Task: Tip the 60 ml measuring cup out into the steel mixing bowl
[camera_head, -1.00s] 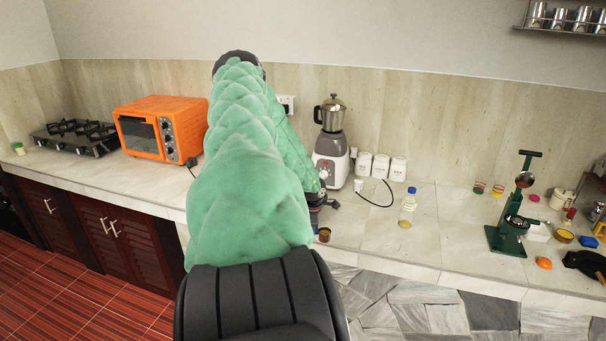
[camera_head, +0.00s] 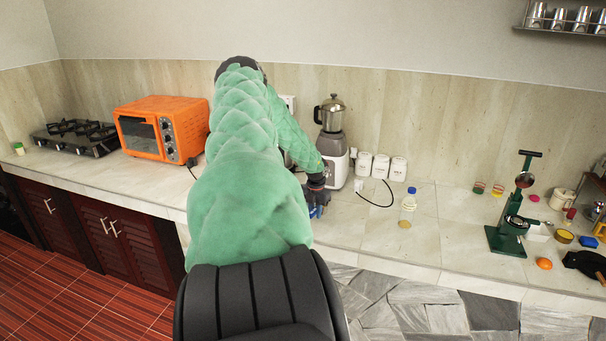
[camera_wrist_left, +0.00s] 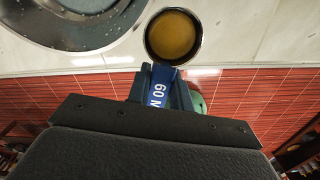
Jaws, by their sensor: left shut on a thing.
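My left gripper (camera_wrist_left: 163,92) is shut on the blue handle of the 60 ml measuring cup (camera_wrist_left: 173,37), whose handle shows "60 M" in the left wrist view. The cup has a dark rim and yellow-brown contents, and its mouth faces the wrist camera. The steel mixing bowl (camera_wrist_left: 70,48) is at the upper left of that view, beside the cup and only partly in frame. In the head view my left gripper (camera_head: 316,206) is over the counter in front of the blender, with a bit of blue at it. My arm hides the bowl there.
The blender (camera_head: 332,150) stands just behind my gripper, with white canisters (camera_head: 381,167) to its right. A bottle (camera_head: 408,206) stands on the counter to the right. A green press (camera_head: 514,220) and small items are further right. The orange oven (camera_head: 160,128) is at left.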

